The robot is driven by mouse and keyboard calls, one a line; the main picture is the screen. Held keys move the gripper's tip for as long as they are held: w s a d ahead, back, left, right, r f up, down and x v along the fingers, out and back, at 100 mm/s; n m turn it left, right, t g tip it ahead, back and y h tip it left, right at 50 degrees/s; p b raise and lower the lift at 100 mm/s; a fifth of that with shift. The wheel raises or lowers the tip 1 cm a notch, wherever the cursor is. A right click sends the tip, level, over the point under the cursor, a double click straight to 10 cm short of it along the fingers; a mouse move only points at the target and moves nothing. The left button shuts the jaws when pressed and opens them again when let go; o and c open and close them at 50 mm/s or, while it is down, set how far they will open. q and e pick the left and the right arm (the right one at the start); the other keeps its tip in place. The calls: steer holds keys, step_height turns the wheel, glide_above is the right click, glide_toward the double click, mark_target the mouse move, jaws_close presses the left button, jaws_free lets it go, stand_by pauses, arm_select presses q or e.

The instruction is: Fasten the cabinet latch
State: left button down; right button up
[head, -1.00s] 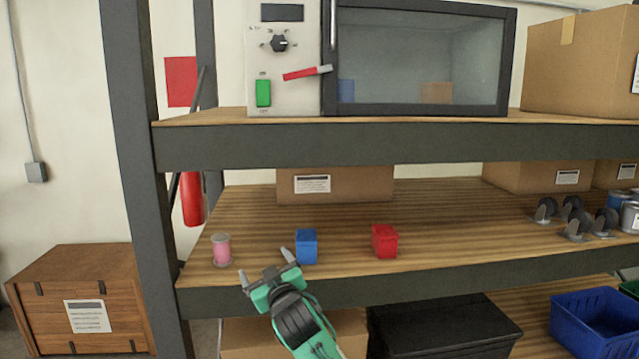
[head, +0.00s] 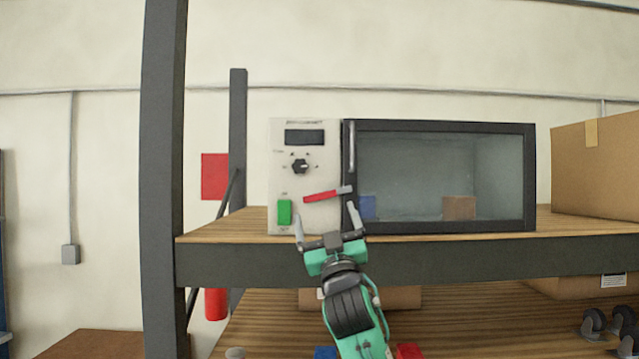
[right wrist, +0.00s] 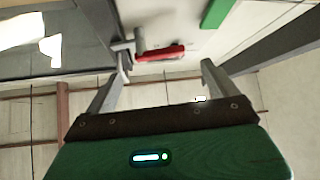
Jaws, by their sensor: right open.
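The cabinet (head: 440,128) stands on the upper shelf, with a dark-framed glass door on its right and a pale control panel (head: 322,215) on its left. The latch (head: 322,195) is a red handle with a grey end, tilted slightly up to the right, its grey end close to the door frame's left edge. The latch also shows in the right wrist view (right wrist: 160,53). My right gripper (head: 327,212) is open and empty, fingers pointing up, just below the latch in the picture. Contact with the latch cannot be seen. My left gripper is not in view.
The panel has a green switch (head: 285,211), a black knob (head: 300,167) and a dark display. The shelf edge (head: 480,262) runs below the cabinet. A dark post (head: 163,180) stands at left. A cardboard box (head: 595,165) stands right of the cabinet.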

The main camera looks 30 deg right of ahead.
mark_target(320, 196)
steer(key=p+x, duration=0.3)
steer(key=x, duration=0.3)
steer(key=shift+r, duration=0.15)
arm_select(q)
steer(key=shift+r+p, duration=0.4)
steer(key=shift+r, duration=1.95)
arm_select(e)
steer(key=shift+w+d+r, duration=0.2)
steer(key=shift+w+r, duration=0.15)
steer(key=shift+w, duration=0.25)
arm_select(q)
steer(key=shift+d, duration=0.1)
